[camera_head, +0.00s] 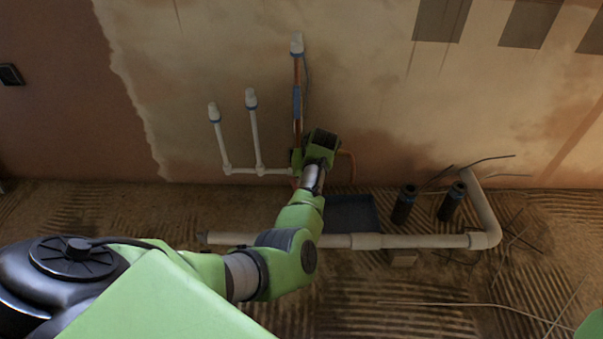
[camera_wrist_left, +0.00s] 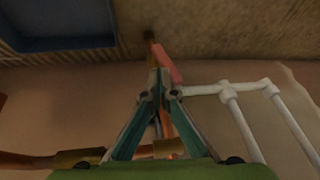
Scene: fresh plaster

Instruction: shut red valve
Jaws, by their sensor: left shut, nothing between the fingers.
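The red valve's handle appears to be the red-pink bar (camera_wrist_left: 168,68) just beyond the fingertips in the left wrist view, close beside the right finger. Whether they touch I cannot tell. In the head view the valve is hidden behind my left gripper and wrist. My left gripper (camera_wrist_left: 159,88) is shut with nothing between its fingers. In the head view the left gripper (camera_head: 321,145) is at the wall, by the copper pipe (camera_head: 297,125). My right gripper is not in view.
White capped pipes (camera_head: 254,130) stand left of the gripper. A dark blue tray (camera_head: 352,212) lies on the floor by the wall, with a thick pipe (camera_head: 420,241) in front. Two dark cylinders (camera_head: 404,204) and loose rods are to the right.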

